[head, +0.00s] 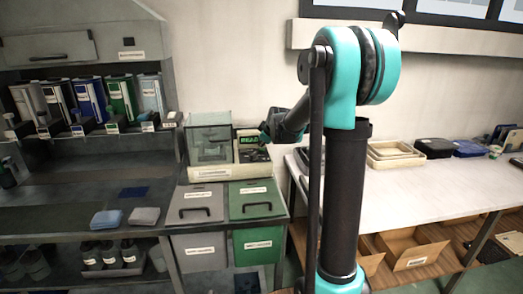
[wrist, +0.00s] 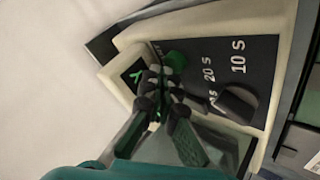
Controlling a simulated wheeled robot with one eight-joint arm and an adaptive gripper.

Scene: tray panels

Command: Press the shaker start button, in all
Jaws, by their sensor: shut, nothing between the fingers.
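The shaker (head: 212,172) is a cream box with a clear-lidded chamber at its left and a dark control panel at its right. In the wrist view the panel (wrist: 262,60) carries "10 S" and "20 S" labels, a black knob (wrist: 236,102) and a small display with a green mark (wrist: 135,73). A round green button (wrist: 176,59) sits near the panel's upper left, partly behind a fingertip. My gripper (wrist: 160,76) is shut and empty, its tips over the panel at the button's lower left edge. I cannot tell whether they touch it.
Grey and green lidded bins (head: 257,212) stand below the shaker. A shelf of binders (head: 90,98) is at the left. A white table (head: 430,187) with trays (head: 394,152) is at the right. My arm hides part of the middle.

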